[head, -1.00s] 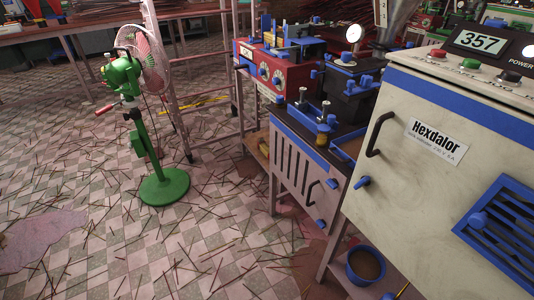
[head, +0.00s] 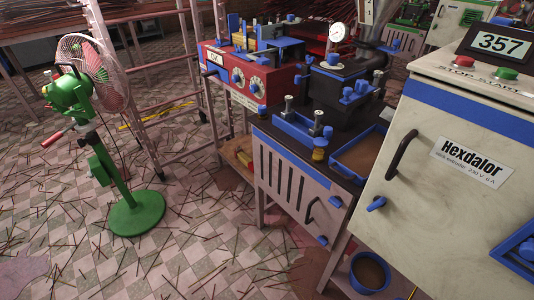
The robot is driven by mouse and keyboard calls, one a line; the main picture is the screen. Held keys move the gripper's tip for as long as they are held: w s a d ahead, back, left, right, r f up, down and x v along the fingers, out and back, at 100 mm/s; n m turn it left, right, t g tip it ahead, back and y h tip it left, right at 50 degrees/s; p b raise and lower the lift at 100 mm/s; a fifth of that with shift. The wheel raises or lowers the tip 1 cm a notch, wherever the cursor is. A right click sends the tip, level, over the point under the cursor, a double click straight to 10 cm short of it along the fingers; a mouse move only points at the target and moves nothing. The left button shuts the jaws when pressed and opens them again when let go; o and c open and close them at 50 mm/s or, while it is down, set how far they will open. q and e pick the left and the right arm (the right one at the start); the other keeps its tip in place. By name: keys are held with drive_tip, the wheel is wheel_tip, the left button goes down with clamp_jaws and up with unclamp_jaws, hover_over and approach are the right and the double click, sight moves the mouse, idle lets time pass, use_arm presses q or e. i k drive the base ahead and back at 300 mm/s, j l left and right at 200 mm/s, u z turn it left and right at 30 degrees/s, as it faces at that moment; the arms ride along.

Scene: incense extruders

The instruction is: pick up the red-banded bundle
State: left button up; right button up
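I cannot make out a red-banded bundle in the head view. Many loose thin incense sticks (head: 190,242) lie scattered over the checkered floor, none visibly banded. Dark reddish piles of sticks lie on tables at the back, too far off to tell any band. Neither of my grippers shows in the head view.
A green pedestal fan (head: 136,212) stands on the left. A cream Hexdalor cabinet (head: 430,190) fills the right. A white-and-blue extruder bench (head: 300,185) and a red control box (head: 250,82) stand mid-picture. A blue bucket (head: 369,272) sits low beside the cabinet.

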sight(245, 159)
drive_tip(key=i+j+z, duration=0.2)
drive_tip(key=j+z, duration=0.15)
drive_tip(key=i+j+z, duration=0.15)
drive_tip(key=j+z, duration=0.2)
drive_tip(key=j, duration=0.2)
drive_tip(key=i+j+z, duration=0.1)
drive_tip(key=j+z, duration=0.2)
drive_tip(key=j, duration=0.2)
drive_tip(key=j+z, duration=0.35)
drive_tip(key=j, duration=0.2)
drive_tip(key=i, duration=0.05)
